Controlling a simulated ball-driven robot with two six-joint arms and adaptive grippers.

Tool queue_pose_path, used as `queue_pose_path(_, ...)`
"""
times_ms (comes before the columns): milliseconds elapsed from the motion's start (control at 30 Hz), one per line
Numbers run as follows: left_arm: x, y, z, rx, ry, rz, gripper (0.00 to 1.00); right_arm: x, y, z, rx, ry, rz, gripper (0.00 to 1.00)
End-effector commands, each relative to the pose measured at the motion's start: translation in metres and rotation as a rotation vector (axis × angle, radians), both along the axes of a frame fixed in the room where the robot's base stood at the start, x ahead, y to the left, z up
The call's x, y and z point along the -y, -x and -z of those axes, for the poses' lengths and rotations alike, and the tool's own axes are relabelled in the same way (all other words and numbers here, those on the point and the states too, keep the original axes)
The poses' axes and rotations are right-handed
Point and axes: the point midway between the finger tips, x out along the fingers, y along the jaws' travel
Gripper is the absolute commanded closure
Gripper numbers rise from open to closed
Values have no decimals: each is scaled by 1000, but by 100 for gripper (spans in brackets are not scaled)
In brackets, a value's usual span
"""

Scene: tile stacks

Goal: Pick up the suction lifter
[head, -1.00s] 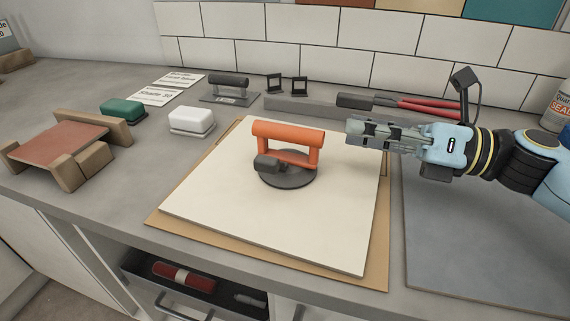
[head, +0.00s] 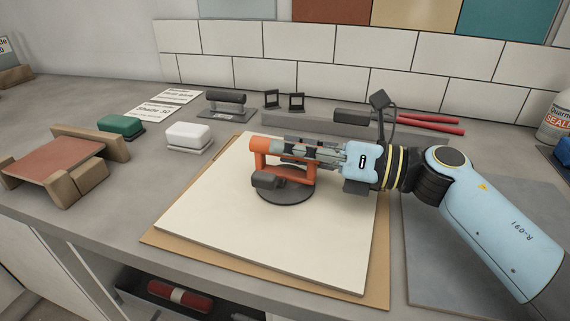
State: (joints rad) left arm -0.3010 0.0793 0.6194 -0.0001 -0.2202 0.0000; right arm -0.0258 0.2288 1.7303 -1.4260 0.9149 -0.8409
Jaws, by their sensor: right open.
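The suction lifter (head: 265,147) has an orange handle and a dark round suction cup (head: 285,192). It stands upright on a cream tile stack (head: 235,235), and its black lever is at the front left. My right gripper (head: 290,150) is open, with its fingers reaching left at the lifter's handle bar. The fingers overlap the middle and right of the bar in the view. I cannot tell whether they touch it. My left gripper is not in view.
Behind the tile are a grey bar (head: 290,124), red-handled pliers (head: 425,120) and a dark-handled trowel (head: 226,103). A white block (head: 188,135), a green block (head: 121,125) and a wooden holder (head: 60,160) stand to the left. A grey slab (head: 440,265) lies at right.

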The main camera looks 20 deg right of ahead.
Motion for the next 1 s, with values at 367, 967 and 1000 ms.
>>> queue_pose_path(367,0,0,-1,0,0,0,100,-7,-5,0,-1,1,-1,54)
queue_pose_path(967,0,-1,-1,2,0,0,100,-7,-5,-1,1,0,-1,100)
queue_pose_path(1000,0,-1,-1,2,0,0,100,-7,-5,-1,1,0,-1,100)
